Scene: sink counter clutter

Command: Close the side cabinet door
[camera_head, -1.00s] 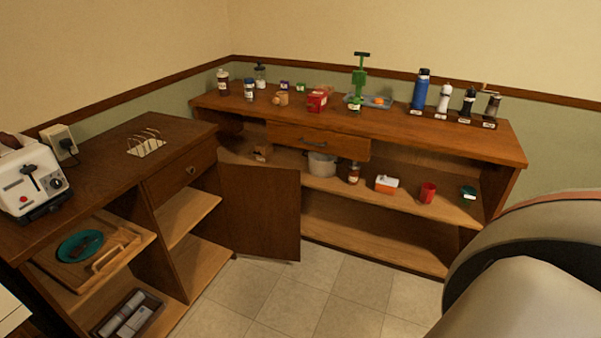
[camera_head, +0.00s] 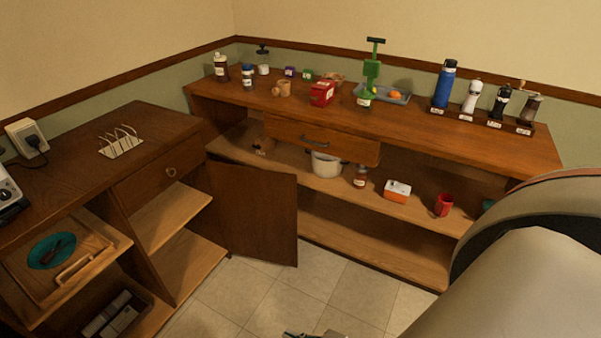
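The side cabinet door (camera_head: 252,212) is a plain dark brown panel in the middle of the head view. It stands open, upright, in the corner between the left cabinet (camera_head: 148,214) and the back counter. Its left edge meets the left cabinet's right end, and its other edge reaches out in front of the back counter's shelves. Open shelves show in the left cabinet. My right arm fills the lower right. A sliver of a metal gripper part, seemingly my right gripper (camera_head: 313,335), shows at the bottom edge, apart from the door; its fingers are cut off. My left gripper is out of view.
The back counter (camera_head: 420,125) holds bottles, a red box (camera_head: 322,93), a green press (camera_head: 370,75) and a grinder rack. A drawer (camera_head: 320,139) juts out under its top. A toast rack (camera_head: 121,142) stands on the left cabinet. The tiled floor (camera_head: 260,295) before the door is clear.

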